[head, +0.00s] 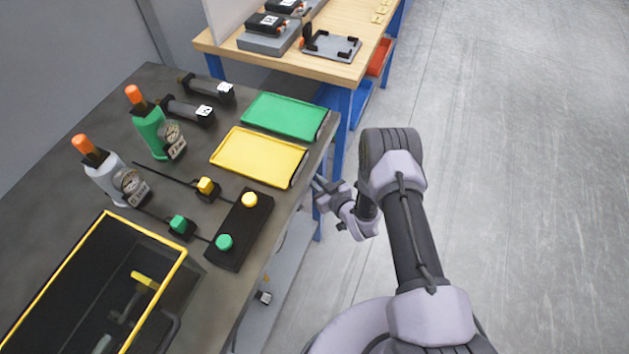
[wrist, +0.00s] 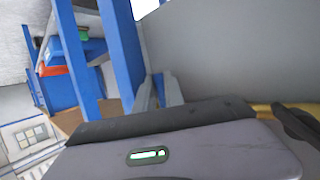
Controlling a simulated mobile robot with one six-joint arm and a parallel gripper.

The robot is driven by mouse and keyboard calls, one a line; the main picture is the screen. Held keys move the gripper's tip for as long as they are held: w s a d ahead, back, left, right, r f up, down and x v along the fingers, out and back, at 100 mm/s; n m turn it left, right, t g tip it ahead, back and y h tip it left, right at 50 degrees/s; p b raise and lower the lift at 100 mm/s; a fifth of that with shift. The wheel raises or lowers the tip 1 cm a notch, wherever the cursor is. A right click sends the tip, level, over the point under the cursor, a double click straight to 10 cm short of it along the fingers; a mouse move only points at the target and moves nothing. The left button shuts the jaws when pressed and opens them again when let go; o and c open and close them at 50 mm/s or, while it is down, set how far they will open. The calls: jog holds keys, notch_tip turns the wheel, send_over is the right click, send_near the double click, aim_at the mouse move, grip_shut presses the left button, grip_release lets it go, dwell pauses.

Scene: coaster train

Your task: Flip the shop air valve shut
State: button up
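My gripper (head: 328,206) hangs just off the right edge of the dark bench in the head view. Its fingers look spread, with nothing seen between them. A yellow lever-like handle (head: 145,279) shows inside the yellow-rimmed dark box (head: 150,241) at the lower left. I cannot tell if it is the shop air valve or how it is set. In the wrist view a brass-coloured piece (wrist: 262,108) and a dark part (wrist: 299,125) show at the right edge, partly cut off. A grey body with a green-lit window (wrist: 148,155) fills the bottom.
The dark bench (head: 60,200) holds a green bottle (head: 150,128), a grey bottle (head: 105,172), a green tray (head: 285,117), a yellow tray (head: 258,156) and a black button box (head: 238,228). A wooden-topped table (head: 300,70) stands behind. The floor (head: 520,150) to the right is clear.

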jog(key=shift+o, duration=0.3)
jog(key=p+v, duration=0.5)
jog(key=v, duration=1.2)
jog(key=shift+s+p, duration=0.2)
jog(key=shift+p, duration=0.2)
jog(key=shift+d, duration=0.15)
